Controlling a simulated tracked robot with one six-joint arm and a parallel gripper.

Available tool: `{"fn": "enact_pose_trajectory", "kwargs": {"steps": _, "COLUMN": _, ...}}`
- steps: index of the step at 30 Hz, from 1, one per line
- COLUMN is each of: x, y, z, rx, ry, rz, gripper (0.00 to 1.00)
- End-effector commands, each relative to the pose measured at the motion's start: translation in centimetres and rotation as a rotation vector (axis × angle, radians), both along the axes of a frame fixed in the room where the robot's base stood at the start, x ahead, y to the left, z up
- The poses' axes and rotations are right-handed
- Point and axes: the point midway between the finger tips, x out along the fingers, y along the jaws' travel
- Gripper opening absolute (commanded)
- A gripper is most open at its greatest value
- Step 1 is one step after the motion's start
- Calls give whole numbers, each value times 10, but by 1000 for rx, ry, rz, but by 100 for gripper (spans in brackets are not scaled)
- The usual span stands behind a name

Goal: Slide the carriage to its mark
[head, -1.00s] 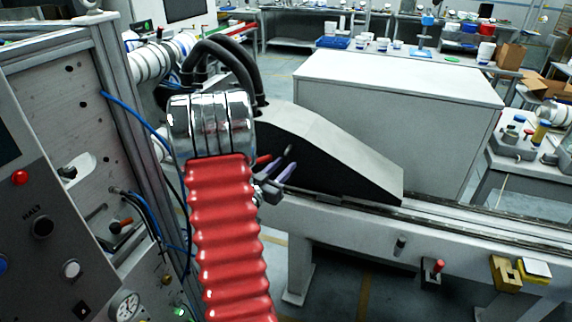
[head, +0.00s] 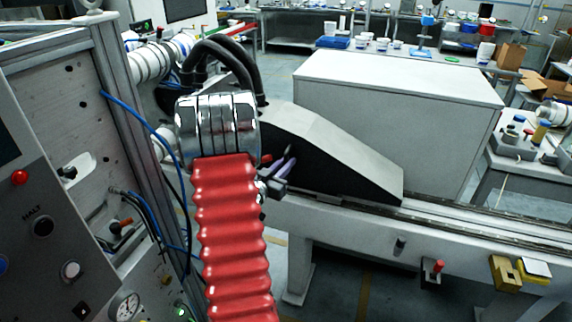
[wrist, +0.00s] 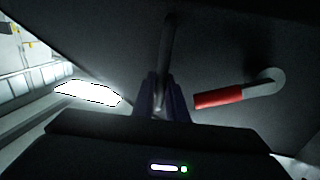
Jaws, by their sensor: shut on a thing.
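The dark, wedge-shaped housing with a pale sloping top (head: 345,145) sits on the long rail and seems to be the carriage. Its black side fills much of the wrist view (wrist: 225,50). My gripper (head: 284,164) is at that side, with its purple fingers pointing towards it. In the wrist view my gripper (wrist: 163,80) is shut on a dark upright bar handle (wrist: 170,35) on the housing. A red-gripped lever (wrist: 220,97) is right of the fingers, apart from them. I cannot make out a mark for certain.
The rail (head: 480,222) runs clear to the right of the housing. A red-knobbed fitting (head: 436,267) and a notched yellow block (head: 504,272) are on the beam front. A control cabinet (head: 60,130) stands close at left. A large grey box (head: 400,100) is behind the rail.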

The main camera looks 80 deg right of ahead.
Motion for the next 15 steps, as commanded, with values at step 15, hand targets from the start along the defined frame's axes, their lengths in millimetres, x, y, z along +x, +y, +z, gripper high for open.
{"fn": "enact_pose_trajectory", "kwargs": {"steps": 15, "x": 5, "y": 0, "z": 0, "rx": 0, "ry": 0, "rz": 0, "gripper": 0}}
